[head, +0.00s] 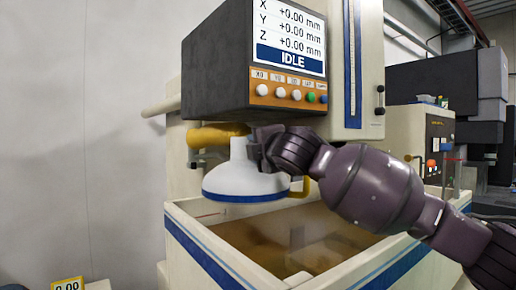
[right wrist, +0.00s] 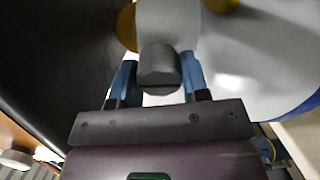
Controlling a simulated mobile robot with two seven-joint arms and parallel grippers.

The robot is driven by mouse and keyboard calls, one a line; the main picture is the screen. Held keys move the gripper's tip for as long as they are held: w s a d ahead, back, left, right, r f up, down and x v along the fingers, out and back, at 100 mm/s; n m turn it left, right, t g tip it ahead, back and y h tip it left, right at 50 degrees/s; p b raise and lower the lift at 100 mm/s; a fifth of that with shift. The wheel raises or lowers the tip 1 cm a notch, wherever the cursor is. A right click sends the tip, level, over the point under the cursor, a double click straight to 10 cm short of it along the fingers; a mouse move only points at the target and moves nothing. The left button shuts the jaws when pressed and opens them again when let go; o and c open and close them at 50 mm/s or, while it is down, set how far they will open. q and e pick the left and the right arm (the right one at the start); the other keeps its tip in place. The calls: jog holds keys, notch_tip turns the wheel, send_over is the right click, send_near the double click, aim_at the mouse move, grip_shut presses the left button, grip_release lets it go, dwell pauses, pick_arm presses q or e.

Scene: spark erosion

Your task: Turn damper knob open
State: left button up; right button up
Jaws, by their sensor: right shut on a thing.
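The damper knob (right wrist: 158,65) is a dark grey cylinder, seen in the right wrist view between the two blue fingers of my right gripper (right wrist: 159,76). The gripper is shut on it. In the head view my right arm comes in from the right, and its gripper (head: 262,150) is at the neck of a white hood (head: 240,175) with a blue rim. There the gripper largely hides the knob, and I cannot tell how far it is turned. My left gripper is not in view.
A dark control box (head: 255,65) with a screen reading IDLE hangs just above the gripper. A yellow duct (head: 215,134) joins the hood from the left. Below is an open tank (head: 200,240) with brownish liquid. A cream machine column (head: 362,115) stands behind.

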jog(key=o, duration=0.9)
jog(key=shift+o, duration=0.2)
jog(key=shift+s, duration=0.15)
jog(key=shift+s+d, duration=0.15)
jog(key=shift+s, duration=0.1)
pick_arm(q)
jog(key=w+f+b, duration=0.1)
jog(key=b, duration=0.2)
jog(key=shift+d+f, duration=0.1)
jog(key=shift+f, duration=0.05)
pick_arm(e)
jog(key=v, duration=1)
